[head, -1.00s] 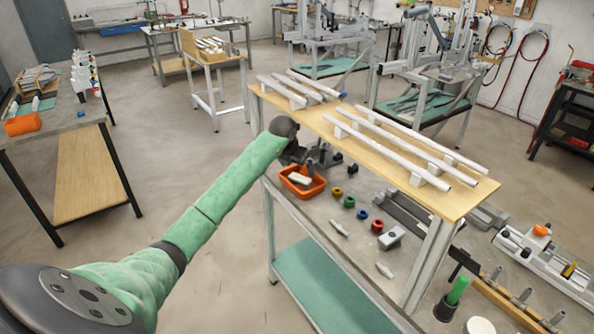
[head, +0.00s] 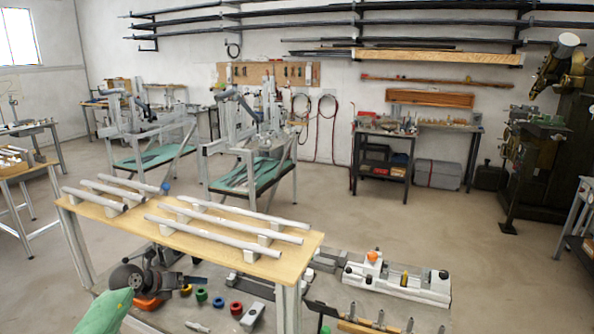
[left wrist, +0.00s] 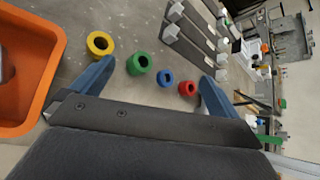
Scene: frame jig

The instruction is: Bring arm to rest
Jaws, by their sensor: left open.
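My left arm, in a green sleeve, comes in at the lower left of the head view. Its gripper (head: 172,280) is over the lower bench top, in front of the wooden shelf, near the orange bin. In the left wrist view the two blue fingers of the left gripper (left wrist: 152,90) are wide apart with nothing between them touching. Beyond them lie a yellow ring (left wrist: 100,43), a green ring (left wrist: 139,63), a blue ring (left wrist: 166,78) and a red ring (left wrist: 187,88). My right gripper is not in view.
The orange bin (left wrist: 22,85) is close beside the left finger. The wooden shelf (head: 120,222) with several pale tubes stands above the bench. A white rail fixture (head: 395,282) lies at the right. Open floor (head: 480,255) is beyond.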

